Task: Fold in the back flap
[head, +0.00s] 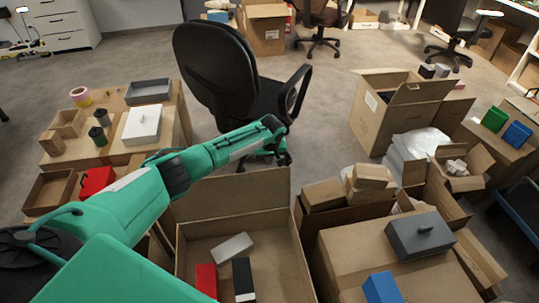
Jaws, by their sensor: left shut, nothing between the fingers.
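An open carton (285,262) stands at the bottom centre, with its inside showing. Its back flap (240,192) stands up at the far side, and my arm covers part of its left end. A red box (207,281), a black and white box (243,279) and a light grey box (232,247) lie inside. My left arm reaches in from the left, and my left gripper (275,127) is beyond and above the back flap, apart from it in the picture. It looks shut and empty. My right gripper is out of view.
A black office chair (215,65) stands just behind my left gripper. A table (115,150) with small boxes is at the left. At the right are a closed carton (345,262) bearing a grey case (420,236) and a blue box (382,288), and a tall open carton (375,125).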

